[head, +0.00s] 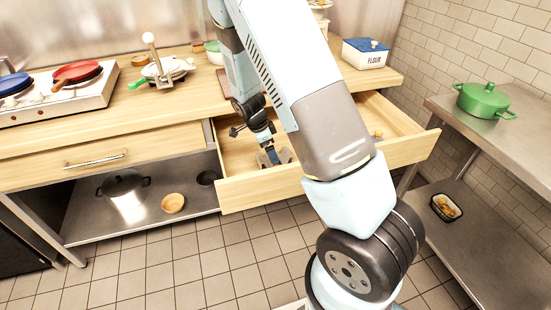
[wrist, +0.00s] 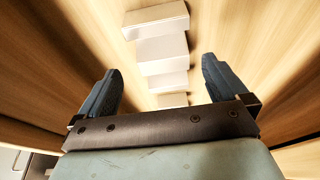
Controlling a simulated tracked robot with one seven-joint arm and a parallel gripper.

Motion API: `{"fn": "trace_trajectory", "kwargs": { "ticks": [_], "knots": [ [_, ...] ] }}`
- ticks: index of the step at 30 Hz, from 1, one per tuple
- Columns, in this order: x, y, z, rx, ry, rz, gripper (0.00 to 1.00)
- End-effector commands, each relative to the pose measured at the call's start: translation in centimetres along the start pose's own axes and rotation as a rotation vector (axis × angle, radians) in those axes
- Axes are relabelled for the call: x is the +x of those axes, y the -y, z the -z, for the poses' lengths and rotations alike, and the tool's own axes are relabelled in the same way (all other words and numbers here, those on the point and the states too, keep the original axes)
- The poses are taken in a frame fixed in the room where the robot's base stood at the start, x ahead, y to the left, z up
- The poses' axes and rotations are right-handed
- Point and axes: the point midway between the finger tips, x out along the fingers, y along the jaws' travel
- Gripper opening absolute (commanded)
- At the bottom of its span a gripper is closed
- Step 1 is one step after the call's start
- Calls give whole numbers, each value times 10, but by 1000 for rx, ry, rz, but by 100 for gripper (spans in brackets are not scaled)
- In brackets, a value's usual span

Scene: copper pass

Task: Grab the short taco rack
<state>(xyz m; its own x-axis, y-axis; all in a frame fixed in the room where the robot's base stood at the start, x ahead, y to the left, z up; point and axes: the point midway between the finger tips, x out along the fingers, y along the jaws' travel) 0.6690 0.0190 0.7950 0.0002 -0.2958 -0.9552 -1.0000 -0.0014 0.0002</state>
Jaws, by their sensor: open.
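The short taco rack (wrist: 160,50) shows in the wrist view as a pale, stepped zigzag piece on the wooden floor of an open drawer (head: 245,190). My gripper (wrist: 160,72) is open, with one dark blue finger on each side of the rack's line and gaps on both sides. The rack's near end is hidden behind the gripper's dark palm bar. In the head view my gripper (head: 270,150) reaches down into the left part of the drawer. The rack is hard to tell from the fingers there.
My arm hides the drawer's middle. A small tan item (head: 378,133) lies in its right part. The counter above holds a flour box (head: 365,54) and a balance-like tool (head: 160,70). A green pot (head: 484,100) stands on the right-hand table. A steel pot (head: 123,190) is below left.

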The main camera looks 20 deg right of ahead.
Motion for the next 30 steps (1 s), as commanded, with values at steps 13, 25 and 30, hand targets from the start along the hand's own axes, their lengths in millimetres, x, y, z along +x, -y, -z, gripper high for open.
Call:
{"fn": "trace_trajectory", "kwargs": {
  "ticks": [13,25,30],
  "knots": [
    [48,4,7,0,2,0,100],
    [48,4,7,0,2,1,82],
    [48,4,7,0,2,0,65]
  ]
}}
